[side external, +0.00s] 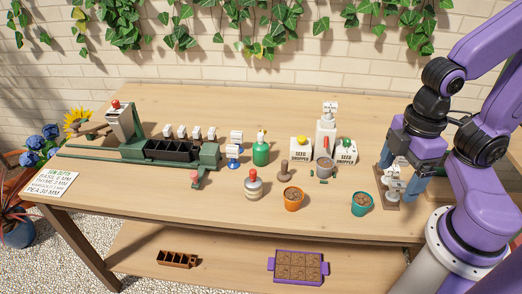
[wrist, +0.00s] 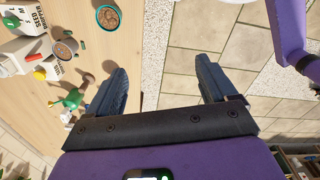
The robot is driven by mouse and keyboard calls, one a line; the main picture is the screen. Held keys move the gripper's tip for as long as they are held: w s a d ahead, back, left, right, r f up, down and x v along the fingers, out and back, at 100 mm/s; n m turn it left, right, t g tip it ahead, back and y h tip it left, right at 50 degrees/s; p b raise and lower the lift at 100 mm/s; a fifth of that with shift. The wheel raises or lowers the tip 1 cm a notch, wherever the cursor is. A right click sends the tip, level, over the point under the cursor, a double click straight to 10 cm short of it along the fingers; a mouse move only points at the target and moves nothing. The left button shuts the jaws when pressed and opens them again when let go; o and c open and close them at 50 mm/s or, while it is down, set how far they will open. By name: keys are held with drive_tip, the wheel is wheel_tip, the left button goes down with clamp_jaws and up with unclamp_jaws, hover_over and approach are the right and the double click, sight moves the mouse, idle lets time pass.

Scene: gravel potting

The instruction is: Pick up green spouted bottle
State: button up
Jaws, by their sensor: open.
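The green spouted bottle (side external: 261,153) stands upright on the table, right of the black tray and blue-and-white stands, with a yellowish tip. In the wrist view the bottle (wrist: 72,99) shows at the left, beside my left finger, tilted by the camera angle. My gripper (side external: 399,172) is at the right end of the table, well to the right of the bottle. In the wrist view my gripper (wrist: 161,64) is open, with nothing between its fingers; the paved floor shows between them.
Two seed droppers (side external: 300,148), a grey pot (side external: 324,167), a brown stamp (side external: 285,170), and an orange pot (side external: 292,199) stand between the bottle and my gripper. A teal pot (side external: 361,204) is nearer my gripper.

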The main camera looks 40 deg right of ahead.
drive_tip(key=w+a+r+m, duration=0.1)
drive_tip(key=w+a+m, duration=0.2)
drive_tip(key=w+m, duration=0.15)
drive_tip(key=w+a+r+m, duration=0.1)
drive_tip(key=w+a+m, duration=0.25)
drive_tip(key=w, duration=0.25)
drive_tip(key=m, duration=2.3)
hover_over(261, 143)
wheel_tip(261, 143, down, 4)
wheel_tip(261, 143, down, 11)
drive_tip(key=shift+w+r, duration=0.15)
drive_tip(key=shift+r, duration=0.05)
drive_tip(key=shift+w+d+f, duration=0.15)
drive_tip(key=shift+f, duration=1.35)
drive_tip(key=shift+w+d+f, duration=0.1)
drive_tip(key=shift+d+f, duration=0.05)
drive_tip(key=shift+f, duration=1.3)
drive_tip(key=c, duration=1.3)
